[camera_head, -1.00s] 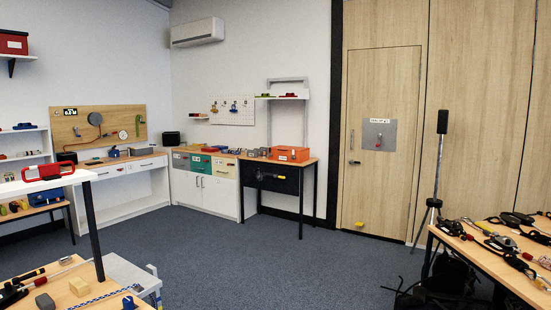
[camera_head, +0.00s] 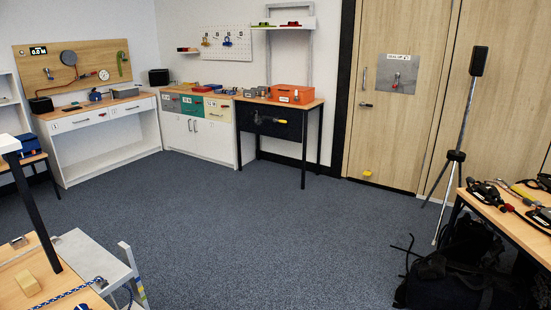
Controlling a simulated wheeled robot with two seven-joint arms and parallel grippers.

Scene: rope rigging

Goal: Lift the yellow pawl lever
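I cannot make out for certain which thing is the pawl lever. A small lever-like part with a yellow end (camera_head: 258,118) sticks out from the front of a black panel (camera_head: 285,126) under the small table at the back. A small yellow block (camera_head: 367,173) sits low on the wooden door. Both are far off and too small to read in detail. Neither of my grippers shows in the head view.
Open blue-grey carpet (camera_head: 270,225) fills the middle. A black bag (camera_head: 455,270) and a tripod stand (camera_head: 455,155) are at the right, beside a bench with cords and tools (camera_head: 515,215). A white step stool (camera_head: 95,262) and a wooden table (camera_head: 40,285) are at the lower left.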

